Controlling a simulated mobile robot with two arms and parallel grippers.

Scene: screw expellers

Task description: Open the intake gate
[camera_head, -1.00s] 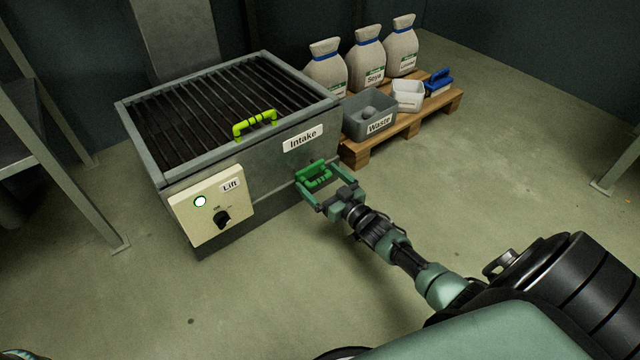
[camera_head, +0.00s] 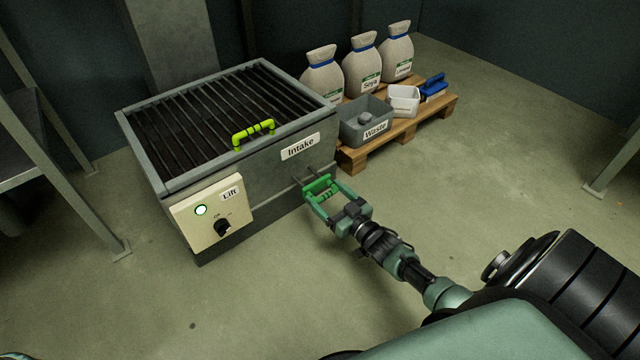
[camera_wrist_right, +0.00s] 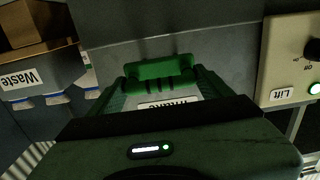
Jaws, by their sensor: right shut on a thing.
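The grey intake bin (camera_head: 265,180) has a slatted grate on top and a white "Intake" label on its front wall. A dark green gate handle (camera_head: 319,186) stands out from that wall below the label, with a grey plate or rods showing between it and the wall. My right gripper (camera_head: 321,191) is shut on this green handle. In the right wrist view the handle (camera_wrist_right: 160,70) lies between the two green fingers, against the grey bin. My left gripper is not in view.
A lime handle (camera_head: 254,133) sits on the grate's edge. A "Lift" control box (camera_head: 212,212) with a lit green lamp and black knob is left of the gate. A pallet (camera_head: 402,130) carries several sacks and bins.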

